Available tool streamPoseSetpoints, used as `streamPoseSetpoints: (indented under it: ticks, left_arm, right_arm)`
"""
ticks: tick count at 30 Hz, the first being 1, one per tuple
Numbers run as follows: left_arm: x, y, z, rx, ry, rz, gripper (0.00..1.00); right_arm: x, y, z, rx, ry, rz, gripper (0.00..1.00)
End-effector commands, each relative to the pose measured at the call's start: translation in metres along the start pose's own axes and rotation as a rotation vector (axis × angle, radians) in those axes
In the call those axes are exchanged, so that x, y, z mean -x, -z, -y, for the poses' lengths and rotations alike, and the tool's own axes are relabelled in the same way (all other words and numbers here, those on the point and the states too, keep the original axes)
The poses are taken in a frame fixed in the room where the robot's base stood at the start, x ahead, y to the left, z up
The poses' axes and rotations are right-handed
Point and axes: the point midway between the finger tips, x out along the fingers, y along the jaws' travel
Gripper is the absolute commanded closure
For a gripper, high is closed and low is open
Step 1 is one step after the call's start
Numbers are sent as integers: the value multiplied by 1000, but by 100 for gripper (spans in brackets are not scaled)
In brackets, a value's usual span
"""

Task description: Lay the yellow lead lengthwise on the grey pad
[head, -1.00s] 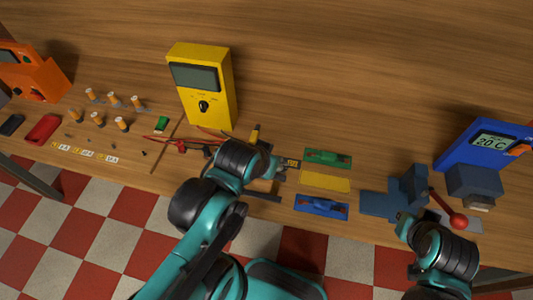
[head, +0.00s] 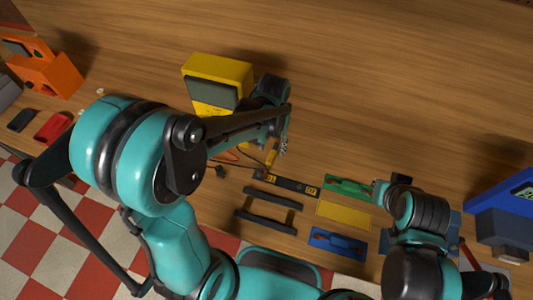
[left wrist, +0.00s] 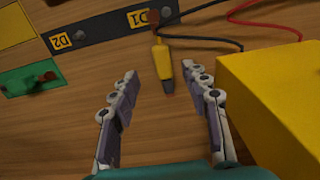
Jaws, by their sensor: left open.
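The yellow lead (head: 271,156) lies on the table in front of the yellow meter. In the left wrist view the lead (left wrist: 161,62) has a yellow body, a grey tip and a black cable. My left gripper (left wrist: 160,74) is open, its fingers apart on either side of the lead's tip end and not closed on it. In the head view my left gripper (head: 283,146) is beside the lead. My right gripper (head: 379,190) is by the green plate; its jaws are unclear. I cannot clearly make out the grey pad.
The yellow meter (head: 218,78) stands close to my left gripper. A dark strip labelled D1 and D2 (head: 290,184) lies near the lead. Green (head: 348,188), yellow (head: 343,215) and blue (head: 337,242) plates lie to the right.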

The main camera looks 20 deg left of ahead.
Motion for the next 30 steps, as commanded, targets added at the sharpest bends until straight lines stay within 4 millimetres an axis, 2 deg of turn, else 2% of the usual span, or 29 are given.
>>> streamPoseSetpoints:
  ticks: [12, 16, 22, 23, 27, 28, 30]
  left_arm:
    - [-60, 0, 4, 1, 0, -2, 53]
    - [-67, 0, 4, 1, -1, -2, 53]
    - [-66, 0, 4, 1, -1, -2, 53]
    - [-66, 0, 4, 1, -1, -2, 59]
    - [-66, 0, 4, 1, -1, -2, 96]
    - [-66, 0, 4, 1, -1, -2, 100]
    - [-66, 0, 4, 1, -1, -2, 100]
  right_arm:
    - [-19, -14, 0, 0, 0, 0, 100]
    - [-20, -14, 0, 0, 0, 0, 100]
    - [-20, -14, 0, 0, 0, 0, 100]
    - [-20, -14, 0, 0, 0, 0, 100]
    - [-20, -14, 0, 0, 0, 0, 100]
    - [-20, -14, 0, 0, 0, 0, 100]
    - [-20, -14, 0, 0, 0, 0, 100]
